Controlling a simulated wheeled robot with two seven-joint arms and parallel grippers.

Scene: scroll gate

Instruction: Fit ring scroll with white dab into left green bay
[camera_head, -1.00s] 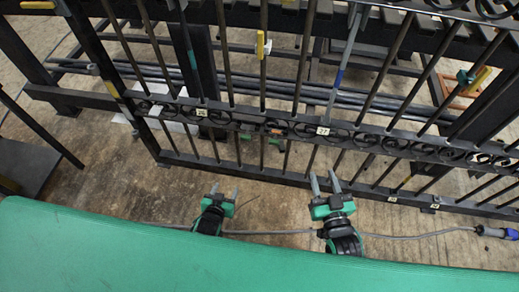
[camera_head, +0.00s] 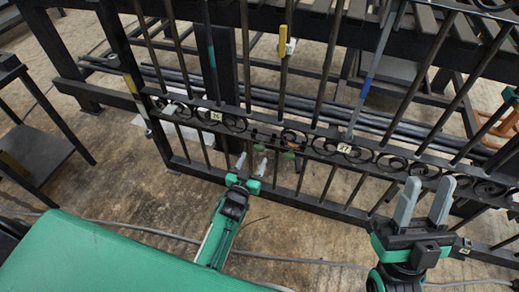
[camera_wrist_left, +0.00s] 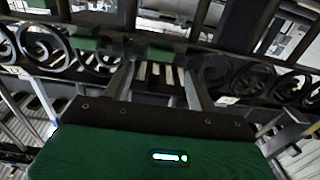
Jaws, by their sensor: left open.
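The dark gate's scroll band (camera_head: 310,141) crosses the head view. Two small green pieces (camera_head: 258,147) (camera_head: 288,155) sit under the band, probably at the bays; green pieces also show at the scrolls in the left wrist view (camera_wrist_left: 160,52). My left gripper (camera_head: 252,162) is open and looks empty, just below the left green piece; I cannot tell whether it touches the gate. My right gripper (camera_head: 425,192) is open and empty, nearer the camera at the right. A pale mark (camera_head: 168,108) shows on the band's left part, but I cannot identify the white-dabbed ring scroll surely.
Vertical gate bars (camera_head: 242,60) rise above the band. A yellow piece (camera_head: 282,38) is on one bar. Number tags (camera_head: 215,115) (camera_head: 343,147) mark the band. A dark side table (camera_head: 35,150) stands at the left. A grey cable (camera_head: 150,232) lies on the floor.

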